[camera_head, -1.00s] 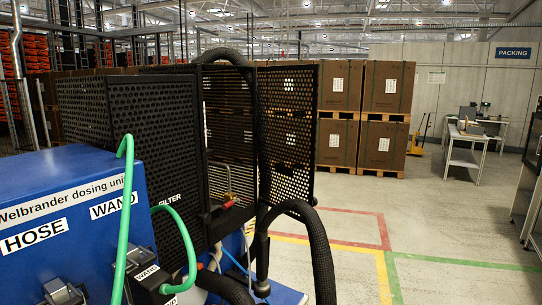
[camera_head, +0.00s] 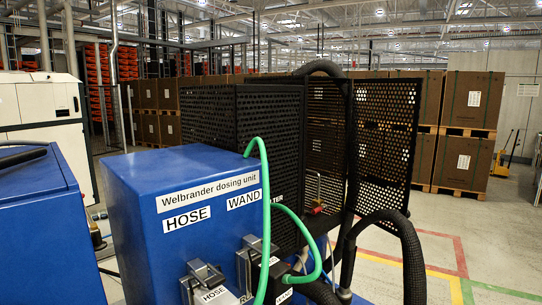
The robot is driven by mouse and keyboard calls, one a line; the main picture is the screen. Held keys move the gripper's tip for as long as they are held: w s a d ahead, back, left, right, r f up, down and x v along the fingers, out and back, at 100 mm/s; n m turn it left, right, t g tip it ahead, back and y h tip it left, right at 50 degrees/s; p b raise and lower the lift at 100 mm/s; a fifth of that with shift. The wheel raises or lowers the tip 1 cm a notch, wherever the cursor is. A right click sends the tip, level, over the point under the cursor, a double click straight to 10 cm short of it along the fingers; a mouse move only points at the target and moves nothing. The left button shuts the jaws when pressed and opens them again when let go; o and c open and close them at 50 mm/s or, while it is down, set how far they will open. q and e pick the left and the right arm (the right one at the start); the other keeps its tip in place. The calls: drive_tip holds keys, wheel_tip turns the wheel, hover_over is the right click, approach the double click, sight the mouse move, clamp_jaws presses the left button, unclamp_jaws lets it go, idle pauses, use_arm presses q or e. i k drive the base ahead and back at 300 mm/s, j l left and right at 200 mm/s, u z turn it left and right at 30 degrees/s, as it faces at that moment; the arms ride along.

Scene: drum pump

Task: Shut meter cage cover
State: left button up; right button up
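The meter cage (camera_head: 268,130) is a black perforated metal box behind the blue Welbrander dosing unit, right of the picture's middle. Its cover (camera_head: 390,135) appears to be the perforated panel on the right. It stands swung out from the cage, and the side between them looks open. A red-handled fitting (camera_head: 317,208) shows inside the opening. A thick black hose (camera_head: 350,150) arches over the cage top and runs down in front of the opening, hiding part of the cover's near edge. Neither of my grippers is in view.
The blue dosing unit (camera_head: 190,190) with HOSE and WAND labels stands in front. A green hose (camera_head: 265,200) loops over its right side. Another black corrugated hose (camera_head: 410,250) curves at lower right. Boxes on pallets (camera_head: 465,150) stand behind.

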sight(385, 117)
drive_tip(key=i+l+u, duration=0.2)
drive_tip(key=l+u, duration=0.25)
drive_tip(key=i+l+u, duration=0.1)
drive_tip(key=l+u, duration=0.8)
drive_tip(key=i+l, duration=0.1)
drive_tip(key=l, duration=2.25)
